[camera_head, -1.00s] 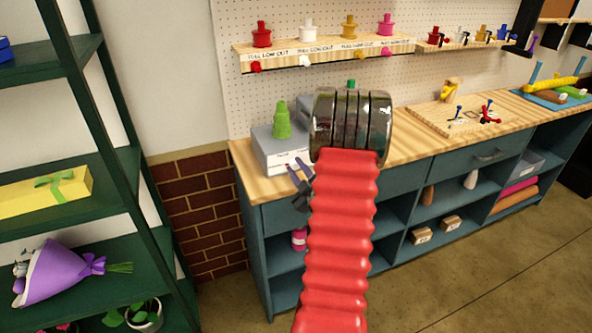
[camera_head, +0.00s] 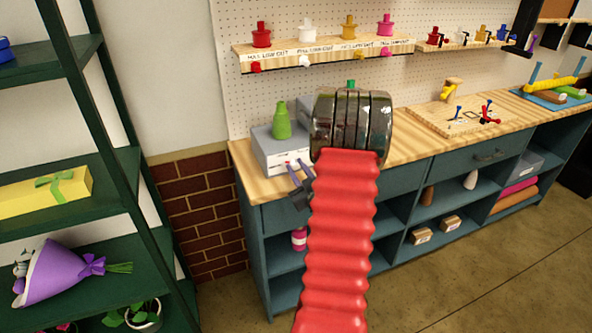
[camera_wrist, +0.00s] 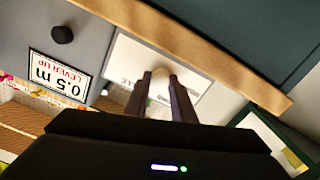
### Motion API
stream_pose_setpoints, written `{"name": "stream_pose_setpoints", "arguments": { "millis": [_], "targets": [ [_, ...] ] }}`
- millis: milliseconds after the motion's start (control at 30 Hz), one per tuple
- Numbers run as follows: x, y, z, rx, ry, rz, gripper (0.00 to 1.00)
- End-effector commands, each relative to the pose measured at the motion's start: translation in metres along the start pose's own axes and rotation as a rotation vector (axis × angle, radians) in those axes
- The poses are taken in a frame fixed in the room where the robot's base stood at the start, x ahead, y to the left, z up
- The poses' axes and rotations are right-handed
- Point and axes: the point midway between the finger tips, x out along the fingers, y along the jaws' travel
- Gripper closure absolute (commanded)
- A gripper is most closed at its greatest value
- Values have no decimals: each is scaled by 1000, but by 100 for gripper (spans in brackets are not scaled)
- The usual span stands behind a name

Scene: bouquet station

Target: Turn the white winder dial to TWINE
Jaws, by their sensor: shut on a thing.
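The winder is a pale grey-white box (camera_head: 273,152) on the left end of the wooden bench, with a green bottle-shaped thing (camera_head: 281,121) on top. My gripper (camera_head: 295,170) is at its front face. In the wrist view my gripper (camera_wrist: 161,76) is shut on the pale winder dial (camera_wrist: 160,88), which shows between the fingertips against a white panel (camera_wrist: 128,60). The fingers cover part of the dial and panel. The panel's lettering is small and blurred, so I cannot read which setting the dial points to.
In the wrist view a black knob (camera_wrist: 62,34) and a "0.5 m LEVER UP" label (camera_wrist: 55,82) are beside the panel. Behind the bench hangs a shelf (camera_head: 325,52) of coloured pegs. A dark green rack (camera_head: 70,150) stands at the left.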

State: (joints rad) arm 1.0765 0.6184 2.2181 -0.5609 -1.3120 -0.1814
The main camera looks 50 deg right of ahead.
Motion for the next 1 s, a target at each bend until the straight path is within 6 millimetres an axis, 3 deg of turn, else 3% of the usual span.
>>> {"name": "stream_pose_setpoints", "arguments": {
  "millis": [500, 1000],
  "targets": [
    [0, -4, 3, 455, -10, -8, 100],
    [0, -4, 4, 606, -11, -8, 100]
  ]
}}
